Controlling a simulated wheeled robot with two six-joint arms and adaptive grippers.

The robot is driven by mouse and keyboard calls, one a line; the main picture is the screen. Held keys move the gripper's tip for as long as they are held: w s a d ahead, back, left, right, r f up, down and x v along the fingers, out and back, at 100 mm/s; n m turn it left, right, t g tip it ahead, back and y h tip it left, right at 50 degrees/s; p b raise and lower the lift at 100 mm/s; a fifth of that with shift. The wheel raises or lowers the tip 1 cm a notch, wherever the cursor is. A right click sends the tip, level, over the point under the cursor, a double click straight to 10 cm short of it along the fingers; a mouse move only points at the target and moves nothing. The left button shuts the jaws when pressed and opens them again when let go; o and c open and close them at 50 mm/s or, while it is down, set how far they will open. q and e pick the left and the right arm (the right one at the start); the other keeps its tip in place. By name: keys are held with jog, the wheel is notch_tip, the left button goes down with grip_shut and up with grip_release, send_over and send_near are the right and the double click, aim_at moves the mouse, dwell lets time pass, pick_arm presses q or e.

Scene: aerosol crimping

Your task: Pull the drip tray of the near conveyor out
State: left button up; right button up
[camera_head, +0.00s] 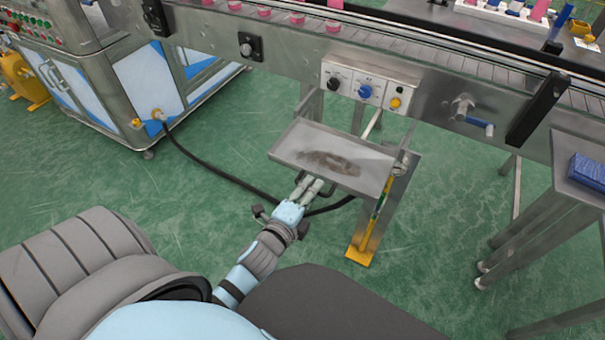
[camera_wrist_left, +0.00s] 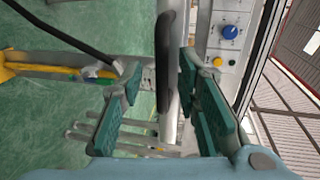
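The drip tray (camera_head: 290,150) is a shallow grey metal tray with a dark stain on its floor. It sticks out below the side of the near conveyor (camera_head: 295,45), under a small control panel. My left gripper (camera_head: 310,184) is at the tray's front edge in the head view. In the left wrist view its green-padded fingers (camera_wrist_left: 160,78) are spread, with a dark upright bar (camera_wrist_left: 165,55) at the tray's edge between their tips. I see gaps beside it, and cannot tell if either finger touches. My right gripper is not in view.
The control panel (camera_head: 367,86) with knobs is above the tray. A yellow-footed tool (camera_head: 361,256) stands at the tray's right. A black cable (camera_head: 220,174) runs along the floor behind my gripper. A metal stand with a blue block (camera_head: 588,171) is at right. Green floor in front is open.

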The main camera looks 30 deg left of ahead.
pick_arm(q)
jog(key=v, duration=1.1)
jog(key=shift+s, duration=0.3)
jog(key=shift+r, duration=0.15)
jog(key=s+a+f+n+g+p, duration=0.1)
jog(key=s+f+n+g+p, duration=0.2)
jog(key=s+f+n+g, duration=0.4)
jog(key=s+a+f+n+g+p, duration=0.2)
jog(key=s+f+n+g+p, duration=0.2)
jog(key=s+f, duration=1.4)
notch_tip(320, 180, down, 7)
jog(key=n+g, duration=0.3)
jog(key=n, duration=0.2)
jog(key=shift+s+f+n+h, duration=0.2)
jog(key=shift+s+n+h, duration=0.05)
jog(key=shift+n+h, duration=0.05)
